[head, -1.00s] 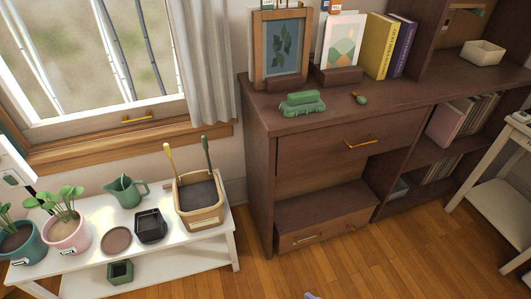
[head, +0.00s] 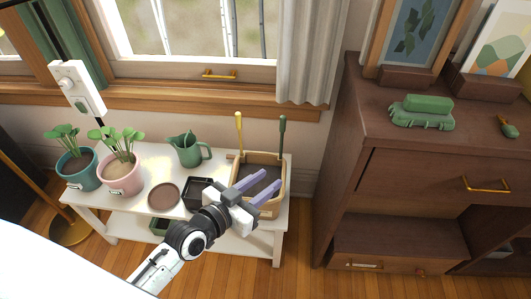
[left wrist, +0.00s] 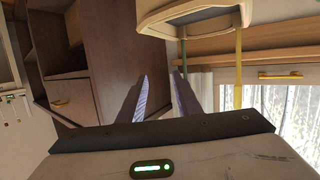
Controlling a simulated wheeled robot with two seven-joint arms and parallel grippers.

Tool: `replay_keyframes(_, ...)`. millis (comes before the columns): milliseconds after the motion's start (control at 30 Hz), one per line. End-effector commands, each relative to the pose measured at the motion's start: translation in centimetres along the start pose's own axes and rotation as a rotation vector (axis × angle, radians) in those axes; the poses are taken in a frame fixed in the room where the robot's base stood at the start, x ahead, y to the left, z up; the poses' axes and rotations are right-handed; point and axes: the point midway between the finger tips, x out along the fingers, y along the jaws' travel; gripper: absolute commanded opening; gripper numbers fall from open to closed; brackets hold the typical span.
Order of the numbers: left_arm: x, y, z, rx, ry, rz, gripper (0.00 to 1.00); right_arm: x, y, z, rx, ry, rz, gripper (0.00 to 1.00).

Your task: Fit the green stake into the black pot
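The dark green stake (head: 282,136) stands upright at the back right of a wooden box (head: 243,160). It also shows in the left wrist view (left wrist: 184,56), hanging below the box (left wrist: 190,14) in that turned picture. The black pot (head: 196,190) stands on the white bench, left of the box, partly hidden by my left arm. My left gripper (head: 271,179) is open and empty, its two lilac fingers apart over the front of the box, short of the stake. In the left wrist view the fingers (left wrist: 160,95) show nothing between them. My right gripper is out of view.
A yellow stake (head: 239,134) stands at the box's back left. A brown saucer (head: 164,195), green watering can (head: 188,150) and two potted plants, pink (head: 121,180) and teal (head: 80,172), share the bench (head: 284,172). A dark cabinet (head: 345,165) stands to the right.

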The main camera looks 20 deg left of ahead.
Motion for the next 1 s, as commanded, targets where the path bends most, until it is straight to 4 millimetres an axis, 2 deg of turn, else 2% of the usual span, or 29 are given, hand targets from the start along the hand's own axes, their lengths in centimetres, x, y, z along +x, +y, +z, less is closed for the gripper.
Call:
replay_keyframes(33, 2.1, -1.6, -1.0, 0.013, 0.08, -0.012, 0.31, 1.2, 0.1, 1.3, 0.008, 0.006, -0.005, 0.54)
replay_keyframes(100, 3.4, -3.2, -3.4, 0.022, 0.162, -0.028, 0.31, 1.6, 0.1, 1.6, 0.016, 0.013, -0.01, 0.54)
replay_keyframes(200, 4.4, -4.8, -5.9, 0.027, 0.236, -0.048, 0.31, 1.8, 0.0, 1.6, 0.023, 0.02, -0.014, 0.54)
replay_keyframes(300, 4.9, -5.5, -7.1, 0.028, 0.268, -0.057, 0.31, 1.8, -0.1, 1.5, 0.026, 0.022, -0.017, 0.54)
replay_keyframes(467, 5.9, -5.6, -7.6, 0.026, 0.271, -0.059, 0.31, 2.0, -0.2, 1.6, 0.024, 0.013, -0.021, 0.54)
replay_keyframes(800, 9.8, -5.7, -8.6, 0.026, 0.269, -0.058, 0.31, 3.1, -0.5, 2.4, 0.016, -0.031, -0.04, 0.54)
replay_keyframes(1000, 11.8, -5.8, -9.2, 0.027, 0.268, -0.057, 0.31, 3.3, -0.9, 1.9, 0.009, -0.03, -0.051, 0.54)
